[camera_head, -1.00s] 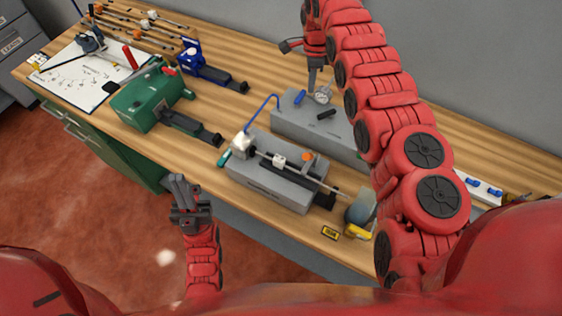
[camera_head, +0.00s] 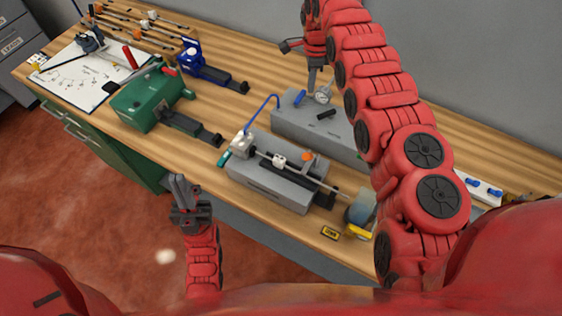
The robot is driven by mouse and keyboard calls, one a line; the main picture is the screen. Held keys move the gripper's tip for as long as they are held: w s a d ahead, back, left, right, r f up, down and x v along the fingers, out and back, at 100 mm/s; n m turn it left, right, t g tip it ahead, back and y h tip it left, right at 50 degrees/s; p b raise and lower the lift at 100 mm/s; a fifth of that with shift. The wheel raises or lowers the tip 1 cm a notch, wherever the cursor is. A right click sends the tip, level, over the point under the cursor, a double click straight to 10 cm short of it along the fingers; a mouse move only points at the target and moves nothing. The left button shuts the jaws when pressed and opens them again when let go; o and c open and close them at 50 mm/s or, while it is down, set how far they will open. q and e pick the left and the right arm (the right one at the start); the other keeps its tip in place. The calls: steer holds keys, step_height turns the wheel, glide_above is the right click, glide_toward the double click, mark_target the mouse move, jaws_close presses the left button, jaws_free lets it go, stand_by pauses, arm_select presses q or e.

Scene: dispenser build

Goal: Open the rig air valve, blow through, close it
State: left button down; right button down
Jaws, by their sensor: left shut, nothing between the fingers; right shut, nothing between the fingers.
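A grey box rig (camera_head: 350,137) stands towards the back of the bench, with a round gauge (camera_head: 322,97), a small blue lever (camera_head: 299,97) and a black handle (camera_head: 326,114) on top. A blue hose (camera_head: 264,103) runs from this box to a grey fixture (camera_head: 266,182) in front, which carries a long thin rod. My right gripper (camera_head: 312,86) is shut and empty, pointing down close to the gauge and blue lever; I cannot tell whether it touches either. My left gripper (camera_head: 180,184) is shut and empty, in front of the bench edge, over the floor.
A green device (camera_head: 147,99) and a blue clamp (camera_head: 197,67) stand left on the bench. A paper sheet (camera_head: 75,75) and several rods lie further left. A yellow label (camera_head: 330,233) and a round grey-blue part (camera_head: 361,208) are near the front edge.

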mark_target(312, 102)
steer(key=shift+f, duration=0.1)
stand_by(0.3)
steer(key=shift+f+b, duration=1.1)
steer(key=shift+f, duration=1)
steer(key=shift+r, duration=0.1)
steer(key=shift+d+p, duration=0.1)
steer(key=shift+p, duration=0.45)
steer(key=shift+s+d+p, duration=0.2)
steer(key=shift+p, duration=1.05)
steer(key=shift+r, duration=0.1)
step_height(312, 102, up, 8)
steer(key=p, duration=0.7)
steer(key=shift+p, duration=0.35)
